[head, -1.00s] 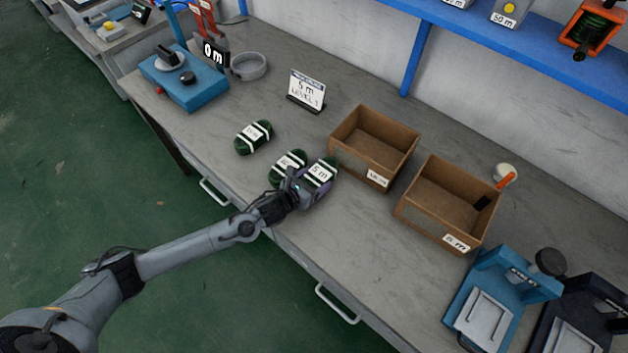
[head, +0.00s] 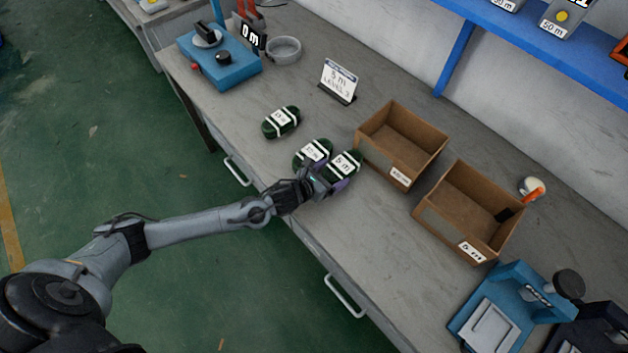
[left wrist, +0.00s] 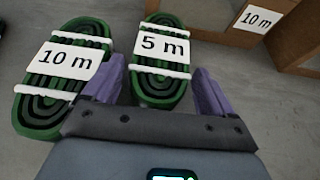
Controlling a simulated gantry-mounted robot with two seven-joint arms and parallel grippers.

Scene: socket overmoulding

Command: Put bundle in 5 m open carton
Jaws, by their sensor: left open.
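The 5 m bundle (head: 343,165), dark green coils with white ties and a "5 m" label, lies on the bench. My left gripper (head: 332,180) is open at its near end; in the left wrist view the purple fingers (left wrist: 160,85) stand on either side of the 5 m bundle (left wrist: 160,75). The 10 m bundle (left wrist: 62,72) lies close on the left, beside the left finger; it also shows in the head view (head: 312,152). The open carton labelled "5 m" (head: 471,250) stands to the right and looks empty. My right gripper is not in view.
Another open carton (head: 400,173), labelled 10 m in the left wrist view (left wrist: 257,18), stands between the bundles and the 5 m carton. A third bundle (head: 281,122) lies further left. A sign (head: 338,82) stands behind. A blue device (head: 497,310) is right of the cartons.

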